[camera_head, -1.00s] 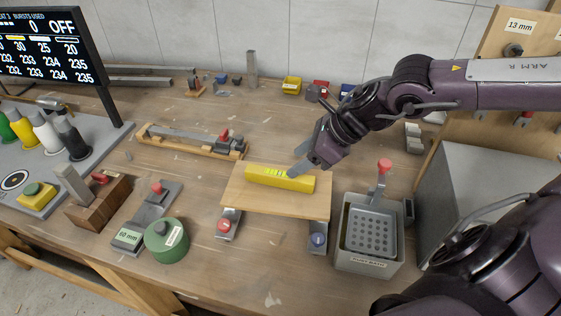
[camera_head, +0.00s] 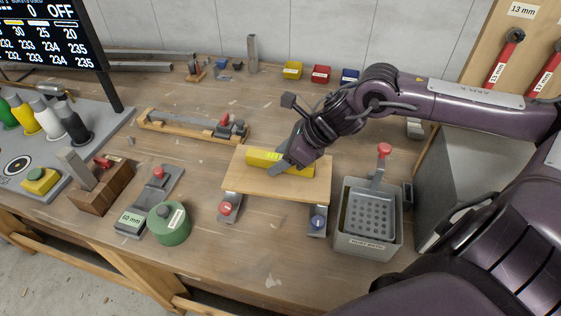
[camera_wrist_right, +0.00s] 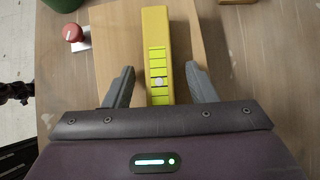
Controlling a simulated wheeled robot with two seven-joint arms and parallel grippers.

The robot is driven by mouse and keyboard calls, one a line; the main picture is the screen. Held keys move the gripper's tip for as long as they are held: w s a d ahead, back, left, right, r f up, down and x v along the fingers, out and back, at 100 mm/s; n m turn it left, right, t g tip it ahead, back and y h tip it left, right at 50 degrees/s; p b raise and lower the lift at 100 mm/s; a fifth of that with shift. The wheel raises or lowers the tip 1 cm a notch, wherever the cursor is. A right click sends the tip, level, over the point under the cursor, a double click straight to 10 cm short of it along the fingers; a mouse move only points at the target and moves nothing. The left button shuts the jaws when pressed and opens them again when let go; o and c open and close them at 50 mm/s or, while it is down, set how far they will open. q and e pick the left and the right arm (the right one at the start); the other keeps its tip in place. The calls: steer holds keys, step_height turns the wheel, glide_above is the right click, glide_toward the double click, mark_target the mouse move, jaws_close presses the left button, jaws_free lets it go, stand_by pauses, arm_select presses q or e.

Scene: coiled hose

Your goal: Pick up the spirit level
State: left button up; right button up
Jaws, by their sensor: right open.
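The yellow spirit level (camera_head: 298,170) lies flat on a small wooden board (camera_head: 262,189) that rests on two clamps on the workbench. My right gripper (camera_head: 279,168) is over the level, and the gripper hides part of it. In the right wrist view the level (camera_wrist_right: 156,45) runs up between the two open fingers of my right gripper (camera_wrist_right: 162,84), with a gap on each side. The vial and its bright yellow segments face up. My left gripper is not in view.
A grey bath with a perforated basket (camera_head: 369,245) stands right of the board. A red-knobbed clamp (camera_head: 228,207) and a blue-knobbed one (camera_head: 317,222) are under the board's front. A green round tin (camera_head: 170,224) is at left. Small coloured bins (camera_head: 320,74) stand at the back.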

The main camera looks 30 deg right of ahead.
steer(key=shift+a+f, duration=0.1)
steer(key=shift+f, duration=0.05)
steer(key=shift+c, duration=0.3)
jaws_close()
